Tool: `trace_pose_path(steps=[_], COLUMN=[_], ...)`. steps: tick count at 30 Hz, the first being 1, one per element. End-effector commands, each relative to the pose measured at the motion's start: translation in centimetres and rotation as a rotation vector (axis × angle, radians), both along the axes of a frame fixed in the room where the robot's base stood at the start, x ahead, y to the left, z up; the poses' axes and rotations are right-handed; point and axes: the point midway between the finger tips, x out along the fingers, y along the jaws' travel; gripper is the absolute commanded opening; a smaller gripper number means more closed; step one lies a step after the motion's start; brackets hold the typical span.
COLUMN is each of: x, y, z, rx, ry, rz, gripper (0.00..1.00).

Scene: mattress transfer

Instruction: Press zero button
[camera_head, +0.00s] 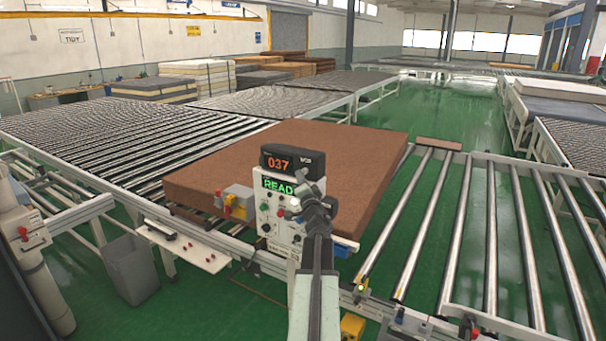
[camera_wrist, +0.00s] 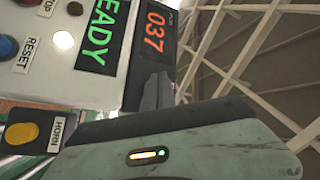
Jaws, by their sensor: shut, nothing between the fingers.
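The control panel (camera_head: 275,231) is a light grey box with a green READY screen (camera_head: 278,185) and several buttons. On top sits a black display unit (camera_head: 289,159) reading 037 in orange; it also shows in the wrist view (camera_wrist: 154,32). My gripper (camera_head: 301,178) is at the panel's right side, covering the end of READY. In the wrist view its dark fingertips (camera_wrist: 158,88) are together and empty, by the lower edge of the display. I cannot tell whether they touch it. I cannot make out a button labelled zero.
In the wrist view a blue button (camera_wrist: 9,47) is by the RESET label and a yellow button (camera_wrist: 21,133) by HORN. A large brown mattress (camera_head: 340,160) lies behind the panel. Roller conveyors (camera_head: 455,230) run on both sides. A grey bin (camera_head: 130,268) stands lower left.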

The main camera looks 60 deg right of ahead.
Motion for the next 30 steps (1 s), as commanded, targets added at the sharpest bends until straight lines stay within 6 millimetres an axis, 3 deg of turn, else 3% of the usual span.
trace_pose_path(steps=[30], x=[0.0], y=[-1.2], z=[0.0], rx=[0.000], ry=[0.000], rz=[0.000], gripper=[0.00])
